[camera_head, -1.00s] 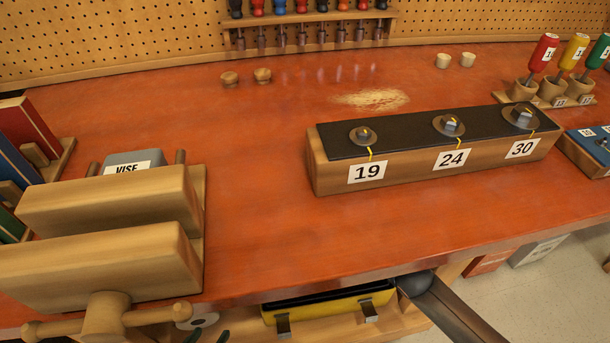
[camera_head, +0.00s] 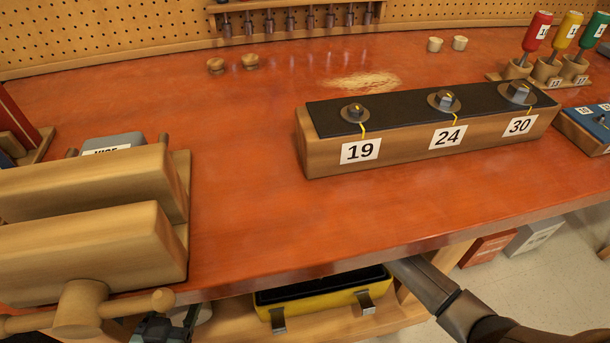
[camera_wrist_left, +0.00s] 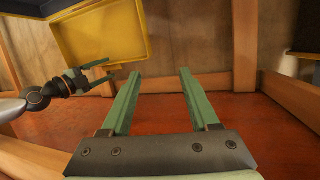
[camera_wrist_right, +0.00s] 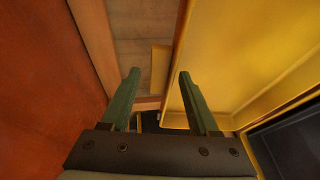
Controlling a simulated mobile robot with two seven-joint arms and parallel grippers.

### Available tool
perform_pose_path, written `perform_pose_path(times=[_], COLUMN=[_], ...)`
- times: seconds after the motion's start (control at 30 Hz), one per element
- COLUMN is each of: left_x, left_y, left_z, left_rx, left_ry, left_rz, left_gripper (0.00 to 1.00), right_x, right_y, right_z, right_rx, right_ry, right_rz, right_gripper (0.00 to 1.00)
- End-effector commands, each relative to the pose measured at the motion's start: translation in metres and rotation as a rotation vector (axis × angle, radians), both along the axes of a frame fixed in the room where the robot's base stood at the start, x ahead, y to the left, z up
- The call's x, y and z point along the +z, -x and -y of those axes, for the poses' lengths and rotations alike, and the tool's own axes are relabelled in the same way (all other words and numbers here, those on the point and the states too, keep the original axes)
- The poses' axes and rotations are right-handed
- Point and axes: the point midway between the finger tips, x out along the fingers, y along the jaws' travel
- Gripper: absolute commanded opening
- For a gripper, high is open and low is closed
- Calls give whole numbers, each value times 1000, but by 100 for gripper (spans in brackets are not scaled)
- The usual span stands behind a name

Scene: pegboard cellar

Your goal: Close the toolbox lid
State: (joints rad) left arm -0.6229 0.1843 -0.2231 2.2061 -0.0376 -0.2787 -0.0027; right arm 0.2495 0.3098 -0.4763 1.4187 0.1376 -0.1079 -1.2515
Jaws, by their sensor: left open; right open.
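The yellow toolbox (camera_head: 320,310) sits on the shelf under the bench. Its dark interior shows, with two latches on its front. Its raised yellow lid (camera_wrist_left: 105,38) shows in the left wrist view; the bench hides it from the head view. My right gripper (camera_wrist_right: 157,75) is open and empty beside the lid's edge (camera_wrist_right: 235,55); its right finger overlaps the lid in the picture, and contact cannot be told. The left wrist view also shows this right gripper (camera_wrist_left: 95,75) near the lid. My left gripper (camera_wrist_left: 157,72) is open and empty, apart from the lid.
The red bench top (camera_head: 240,210) overhangs the toolbox. A wooden vise (camera_head: 90,240) stands at left, its handle above my left gripper. A socket block (camera_head: 320,160) sits on the bench. A wooden post (camera_wrist_left: 245,45) stands right in the left wrist view.

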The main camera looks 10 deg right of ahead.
Motion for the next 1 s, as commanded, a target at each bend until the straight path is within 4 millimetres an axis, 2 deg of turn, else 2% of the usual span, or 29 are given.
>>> perform_pose_path(times=[0.17,0.43,1.0], left_x=[11,13,12], left_y=[-4,-4,-4], left_z=[0,0,0], left_rx=[-3,-4,-4], left_ry=[0,0,-1], left_rz=[46,52,50], left_gripper=[61,61,61], right_x=[-1,-1,1], right_y=[-5,-6,-6], right_z=[-3,-3,-3], right_rx=[1,1,1], right_ry=[0,1,0], right_rz=[0,0,3], right_gripper=[61,61,0])
